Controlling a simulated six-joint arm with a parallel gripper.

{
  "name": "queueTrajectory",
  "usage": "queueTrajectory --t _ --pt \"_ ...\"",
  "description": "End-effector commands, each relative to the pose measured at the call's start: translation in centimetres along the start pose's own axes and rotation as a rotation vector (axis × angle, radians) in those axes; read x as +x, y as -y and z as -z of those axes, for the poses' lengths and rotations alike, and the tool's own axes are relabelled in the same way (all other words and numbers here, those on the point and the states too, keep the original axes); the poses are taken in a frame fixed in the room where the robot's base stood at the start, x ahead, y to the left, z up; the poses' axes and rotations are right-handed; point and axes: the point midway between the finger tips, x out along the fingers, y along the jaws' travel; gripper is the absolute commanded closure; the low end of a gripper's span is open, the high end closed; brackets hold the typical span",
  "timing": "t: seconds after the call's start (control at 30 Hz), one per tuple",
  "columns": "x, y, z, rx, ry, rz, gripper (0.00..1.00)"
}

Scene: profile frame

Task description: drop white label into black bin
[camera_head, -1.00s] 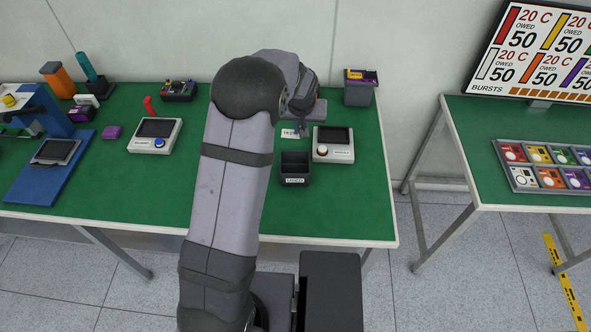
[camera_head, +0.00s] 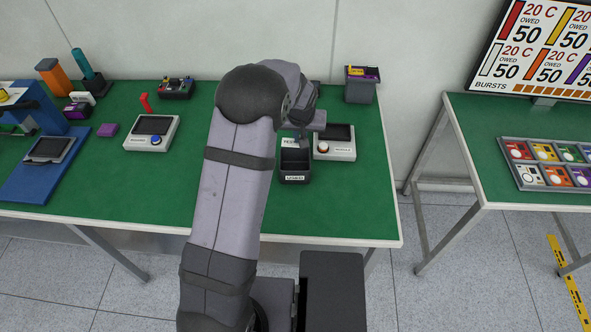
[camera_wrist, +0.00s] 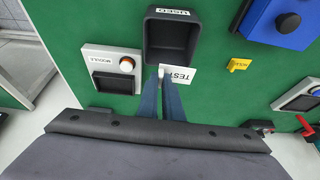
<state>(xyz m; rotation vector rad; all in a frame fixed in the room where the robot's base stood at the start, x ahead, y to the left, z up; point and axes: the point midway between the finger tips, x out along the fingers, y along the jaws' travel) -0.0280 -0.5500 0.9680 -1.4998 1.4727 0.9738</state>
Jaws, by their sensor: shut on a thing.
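The white label (camera_head: 289,142), marked TEST, is at the tip of my gripper, just behind the black bin in the head view. In the wrist view the label (camera_wrist: 180,76) sticks out to the right of my fingertips, and its face shows. My gripper (camera_wrist: 161,75) is shut on it; the grip point is small to see. The black bin (camera_head: 296,179), marked USED, stands on the green table. In the wrist view the bin (camera_wrist: 151,38) lies just beyond the fingertips, its cavity looks empty, and the label is beside its near rim.
A grey module box (camera_head: 347,152) with a red button stands close to the bin's right. A dark container (camera_head: 360,90) stands at the back right. The green table (camera_head: 330,210) is clear in front of the bin.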

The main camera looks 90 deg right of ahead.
Motion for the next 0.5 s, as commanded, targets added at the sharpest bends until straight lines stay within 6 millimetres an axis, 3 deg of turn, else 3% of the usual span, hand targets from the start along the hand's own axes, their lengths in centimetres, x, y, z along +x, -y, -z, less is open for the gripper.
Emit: queueTrajectory --t 0.27,0.4,0.5 --pt "0.15 -0.01 -0.06 0.000 0.000 0.000 1.00" --pt "0.15 -0.01 -0.05 0.000 0.000 0.000 0.72" --pt "0.14 -0.01 -0.05 0.000 0.000 0.000 0.72"
